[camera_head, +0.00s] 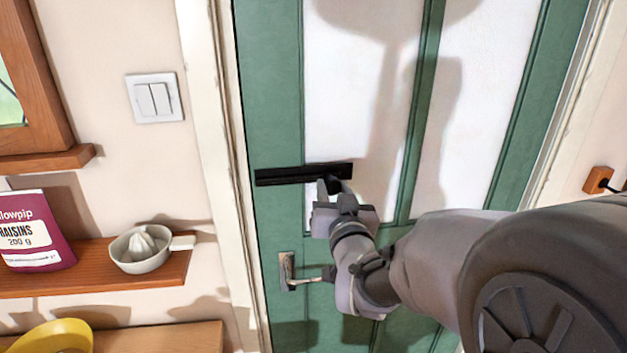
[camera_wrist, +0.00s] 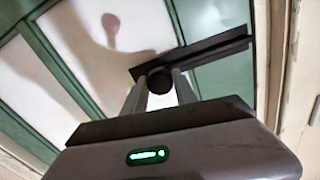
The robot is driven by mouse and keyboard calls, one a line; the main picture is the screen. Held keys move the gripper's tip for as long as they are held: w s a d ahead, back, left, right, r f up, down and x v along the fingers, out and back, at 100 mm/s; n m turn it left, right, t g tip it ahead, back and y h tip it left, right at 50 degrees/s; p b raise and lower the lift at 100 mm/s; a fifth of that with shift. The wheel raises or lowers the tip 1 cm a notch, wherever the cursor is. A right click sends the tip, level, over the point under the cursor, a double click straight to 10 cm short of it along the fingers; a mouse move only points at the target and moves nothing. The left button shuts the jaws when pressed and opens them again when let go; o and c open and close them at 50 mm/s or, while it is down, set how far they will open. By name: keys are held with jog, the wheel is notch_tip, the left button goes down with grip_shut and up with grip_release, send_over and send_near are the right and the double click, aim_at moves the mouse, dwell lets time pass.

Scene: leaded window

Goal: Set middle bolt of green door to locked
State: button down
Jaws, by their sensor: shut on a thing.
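The green door (camera_head: 274,110) has pale glass panes and fills the middle of the head view. Its middle bolt (camera_head: 285,176) is a long black bar lying across the door near its left edge; it also shows in the wrist view (camera_wrist: 215,48). My gripper (camera_head: 328,186) is at the right part of the bolt. In the wrist view my gripper (camera_wrist: 160,86) has its two fingers on either side of the bolt's round black knob (camera_wrist: 160,79), shut on it. I cannot tell whether the bolt's end reaches into the frame.
A metal door handle (camera_head: 288,271) sits below the bolt, close to my arm. The pale door frame (camera_head: 215,130) and a light switch (camera_head: 154,98) are to the left. A wooden shelf (camera_head: 95,283) holds a raisins packet (camera_head: 36,232) and a citrus juicer (camera_head: 140,250).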

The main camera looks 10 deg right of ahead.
aim_at(313, 178)
jog(key=shift+a+f+b, duration=0.1)
jog(key=shift+a+b, duration=0.25)
jog(key=shift+b, duration=0.05)
jog(key=a+b, duration=0.2)
jog(key=shift+a, duration=0.35)
jog(key=shift+d, duration=0.15)
jog(key=c, duration=1)
grip_release()
jog(key=shift+a, duration=0.25)
jog(key=shift+d, duration=0.1)
jog(key=s+b, duration=0.8)
jog(key=s, duration=0.9)
jog(key=shift+s+a, duration=0.25)
jog(key=shift+a, duration=0.15)
